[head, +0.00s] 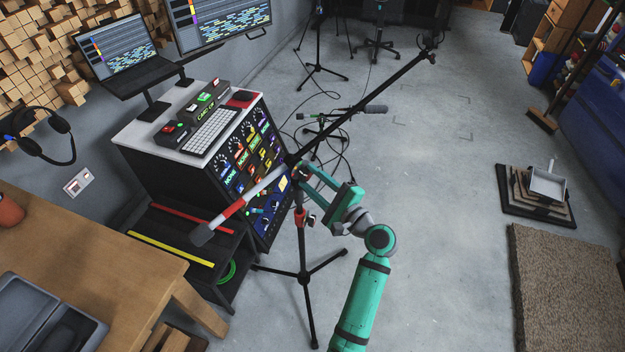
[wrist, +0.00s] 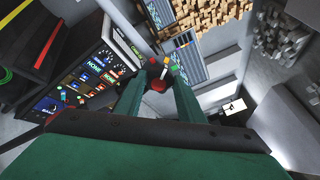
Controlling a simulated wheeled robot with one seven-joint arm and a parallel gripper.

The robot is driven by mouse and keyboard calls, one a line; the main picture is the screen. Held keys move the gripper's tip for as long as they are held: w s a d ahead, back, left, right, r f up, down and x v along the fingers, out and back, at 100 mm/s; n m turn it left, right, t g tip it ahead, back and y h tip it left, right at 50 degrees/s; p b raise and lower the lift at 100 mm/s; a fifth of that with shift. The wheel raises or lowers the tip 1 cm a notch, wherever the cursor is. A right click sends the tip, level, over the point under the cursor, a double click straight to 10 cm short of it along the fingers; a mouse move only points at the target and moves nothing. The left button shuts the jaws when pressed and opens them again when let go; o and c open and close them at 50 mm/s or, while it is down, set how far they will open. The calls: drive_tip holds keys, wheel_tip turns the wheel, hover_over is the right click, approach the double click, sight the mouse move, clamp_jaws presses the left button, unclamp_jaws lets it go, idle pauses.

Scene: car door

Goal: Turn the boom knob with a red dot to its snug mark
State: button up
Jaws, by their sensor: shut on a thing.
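A black microphone stand (head: 304,262) stands on a tripod base in the head view. Its long boom (head: 365,103) runs tilted from upper right down to a red band and grey weight at lower left. My gripper (head: 300,174) reaches the joint where boom and stand meet. In the wrist view my gripper (wrist: 159,78) has its two teal fingers on either side of the knob with a red dot (wrist: 158,86), shut on it. A pale pointer and several small coloured marks (wrist: 175,69) show just beyond it. Which mark is the snug one cannot be read. In the head view the fingers largely hide the knob.
A rack cabinet (head: 185,139) with lit panels stands close left of the stand. A wooden table (head: 125,262) is at lower left. Open floor (head: 445,190) lies to the right.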

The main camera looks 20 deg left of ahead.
drive_tip(key=o, duration=1.1)
drive_tip(key=shift+d, duration=0.15)
drive_tip(key=v, duration=1)
drive_tip(key=shift+s+d, duration=0.2)
drive_tip(key=shift+d, duration=0.1)
